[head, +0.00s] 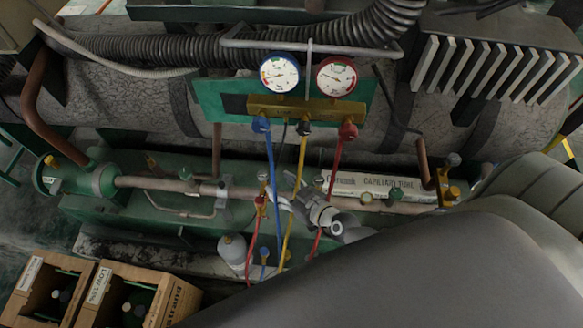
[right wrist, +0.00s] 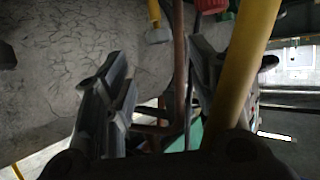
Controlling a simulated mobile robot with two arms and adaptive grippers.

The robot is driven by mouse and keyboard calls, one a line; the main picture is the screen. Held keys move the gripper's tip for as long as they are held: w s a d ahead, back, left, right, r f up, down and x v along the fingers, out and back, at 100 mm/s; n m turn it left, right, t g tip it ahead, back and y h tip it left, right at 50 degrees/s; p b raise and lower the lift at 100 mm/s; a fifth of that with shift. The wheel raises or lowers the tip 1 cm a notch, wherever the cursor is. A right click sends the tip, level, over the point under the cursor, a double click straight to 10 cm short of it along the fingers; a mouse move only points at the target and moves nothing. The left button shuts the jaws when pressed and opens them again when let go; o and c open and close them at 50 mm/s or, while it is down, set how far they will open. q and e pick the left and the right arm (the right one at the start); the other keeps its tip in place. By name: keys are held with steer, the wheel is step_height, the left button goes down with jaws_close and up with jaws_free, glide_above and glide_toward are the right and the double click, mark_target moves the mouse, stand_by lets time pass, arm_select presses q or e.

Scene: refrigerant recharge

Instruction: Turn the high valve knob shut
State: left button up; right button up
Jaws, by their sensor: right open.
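The gauge manifold (head: 305,108) is a brass block on a green backing plate, with a blue-rimmed gauge (head: 280,72) and a red-rimmed gauge (head: 336,76). The red knob (head: 348,130), on the high side, is below its right end. In the right wrist view, a red ribbed knob (right wrist: 212,5) is cut off by the top edge. My right gripper (head: 288,190) is below the manifold, apart from the red knob, among the hoses. In the right wrist view, its jaws (right wrist: 157,75) are spread, with a thin brownish pipe or hose visible between or behind them. My left gripper is out of view.
The blue hose (head: 271,170), yellow hose (head: 297,185) and red hose (head: 334,180) hang close to the gripper. The yellow hose (right wrist: 245,70) crosses the right wrist view. A grey bottle (head: 232,250) and wooden crates (head: 180,302) stand lower left.

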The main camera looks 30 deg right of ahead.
steer(key=shift+v, duration=1.9)
